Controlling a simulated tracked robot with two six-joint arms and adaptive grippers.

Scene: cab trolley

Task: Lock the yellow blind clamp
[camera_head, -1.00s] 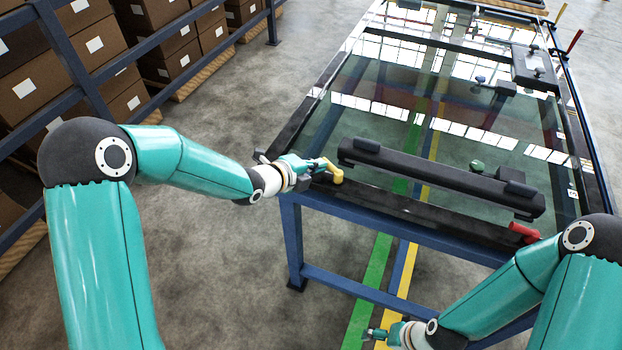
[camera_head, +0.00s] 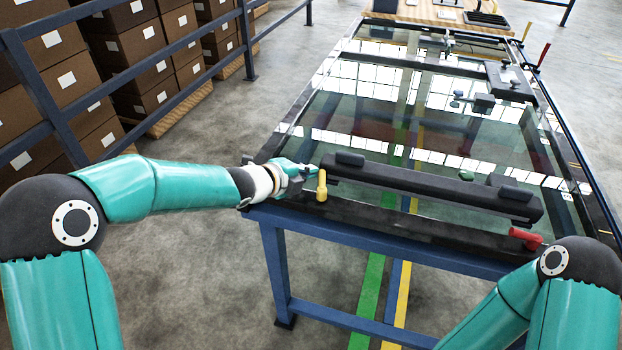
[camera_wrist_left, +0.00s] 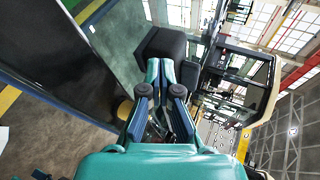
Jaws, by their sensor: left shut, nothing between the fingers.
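The yellow clamp handle (camera_head: 321,186) is at the near left corner of the glass-topped trolley, beside the left end of the black blind bar (camera_head: 430,187). In the head view it points toward the near edge. My left gripper (camera_head: 314,170) is shut and empty, just behind and left of the handle; whether they touch I cannot tell. In the left wrist view the closed fingers (camera_wrist_left: 160,70) point at a black block (camera_wrist_left: 163,45). A yellow part (camera_wrist_left: 124,108), likely the handle, is partly hidden beside the left finger. My right gripper is out of view.
A red clamp handle (camera_head: 525,238) is at the trolley's near right corner, close to my right arm. Small dark fittings (camera_head: 475,100) sit on the glass. A blue rail (camera_head: 60,115) with stacked boxes (camera_head: 125,50) stands left. Floor between is clear.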

